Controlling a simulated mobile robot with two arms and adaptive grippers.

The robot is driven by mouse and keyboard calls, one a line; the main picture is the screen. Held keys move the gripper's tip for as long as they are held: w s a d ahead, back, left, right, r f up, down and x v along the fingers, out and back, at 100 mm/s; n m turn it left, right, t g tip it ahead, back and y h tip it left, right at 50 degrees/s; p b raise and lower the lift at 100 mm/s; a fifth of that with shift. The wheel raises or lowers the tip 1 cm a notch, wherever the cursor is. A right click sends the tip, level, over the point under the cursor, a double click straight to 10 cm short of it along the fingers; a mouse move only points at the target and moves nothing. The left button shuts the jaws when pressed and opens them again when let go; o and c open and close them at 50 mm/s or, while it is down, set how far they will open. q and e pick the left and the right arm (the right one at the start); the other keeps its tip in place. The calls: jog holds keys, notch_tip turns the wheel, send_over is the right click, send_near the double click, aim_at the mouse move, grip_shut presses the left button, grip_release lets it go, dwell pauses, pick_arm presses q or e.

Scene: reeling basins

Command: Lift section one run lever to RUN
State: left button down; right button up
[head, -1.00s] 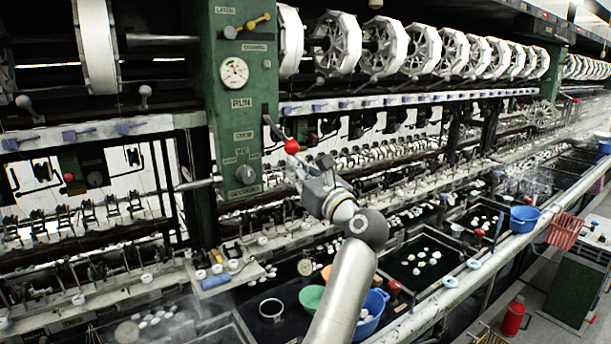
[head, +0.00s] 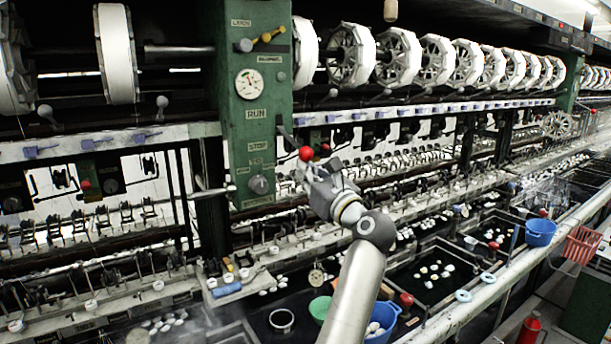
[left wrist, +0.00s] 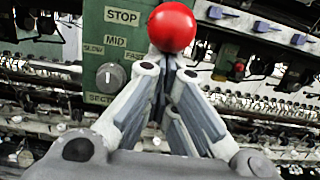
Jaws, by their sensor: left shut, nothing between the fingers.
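The section one run lever has a red ball knob (head: 306,153) on a dark arm (head: 287,137) that slopes down and right from the green control post (head: 230,95). The knob is about level with the STOP plate (head: 258,147), below the RUN plate (head: 256,113). My left gripper (head: 309,167) is shut and empty just under the knob. In the left wrist view the red knob (left wrist: 172,26) sits right above the closed fingertips (left wrist: 167,62); I cannot tell whether they touch. The STOP plate (left wrist: 122,16) is left of it. My right gripper is not in view.
A rotary knob (head: 259,185) and a gauge (head: 249,84) are on the same post. Reels (head: 352,56) line the top. Basins with a blue bucket (head: 383,318) and a green bowl (head: 320,308) lie below my arm. Open air lies right of the post.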

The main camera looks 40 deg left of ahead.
aim_at(310, 159)
pick_arm(q)
jog(key=shift+r, duration=0.1)
jog(key=shift+s+d+r+p, duration=0.2)
jog(key=shift+r+p, duration=0.2)
jog(key=shift+r, duration=0.5)
jog(key=shift+s+d+r+p, duration=0.15)
jog(key=shift+r+p, duration=0.25)
jog(key=shift+r, duration=0.45)
jog(key=shift+w, duration=0.1)
